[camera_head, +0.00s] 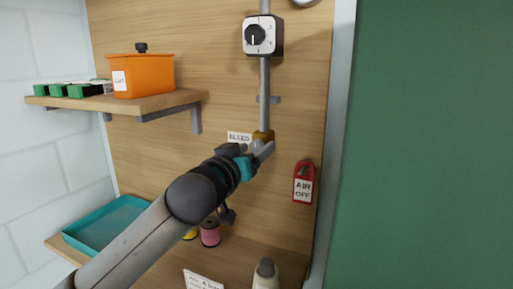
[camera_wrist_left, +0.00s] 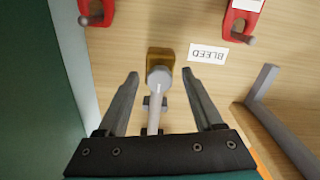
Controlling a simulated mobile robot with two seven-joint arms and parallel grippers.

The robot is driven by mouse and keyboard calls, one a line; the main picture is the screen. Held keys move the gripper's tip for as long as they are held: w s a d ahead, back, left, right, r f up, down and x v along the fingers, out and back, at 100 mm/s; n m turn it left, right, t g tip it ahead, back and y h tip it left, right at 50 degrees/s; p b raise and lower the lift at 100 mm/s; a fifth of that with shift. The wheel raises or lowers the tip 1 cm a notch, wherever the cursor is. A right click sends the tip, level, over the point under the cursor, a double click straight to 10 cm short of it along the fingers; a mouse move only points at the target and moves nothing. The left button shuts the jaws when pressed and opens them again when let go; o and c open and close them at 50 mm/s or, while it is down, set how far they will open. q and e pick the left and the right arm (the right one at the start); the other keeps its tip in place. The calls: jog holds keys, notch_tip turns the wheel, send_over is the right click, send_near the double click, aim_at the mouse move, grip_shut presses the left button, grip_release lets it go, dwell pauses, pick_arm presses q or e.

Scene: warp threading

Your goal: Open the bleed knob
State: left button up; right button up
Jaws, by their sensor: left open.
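The bleed knob (camera_wrist_left: 159,77) is a small grey round knob with a pale line on its face. It sits on a brass fitting (camera_wrist_left: 161,57) at the lower end of a grey pipe; the brass also shows in the head view (camera_head: 263,135). A white BLEED label (camera_wrist_left: 209,51) is on the board beside it. My left gripper (camera_wrist_left: 160,75) is open, with one finger on each side of the knob and visible gaps to both. In the head view my left gripper (camera_head: 257,149) is at the fitting and partly hides the knob. My right gripper is not in view.
A dial box (camera_head: 263,36) is above on the pipe. A shelf (camera_head: 150,104) holds an orange bin (camera_head: 143,77). Thread spools (camera_head: 210,232) and a teal tray (camera_head: 104,226) are below.

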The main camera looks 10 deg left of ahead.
pick_arm(q)
jog(key=shift+s, duration=0.15)
jog(key=shift+c, duration=0.7)
grip_shut()
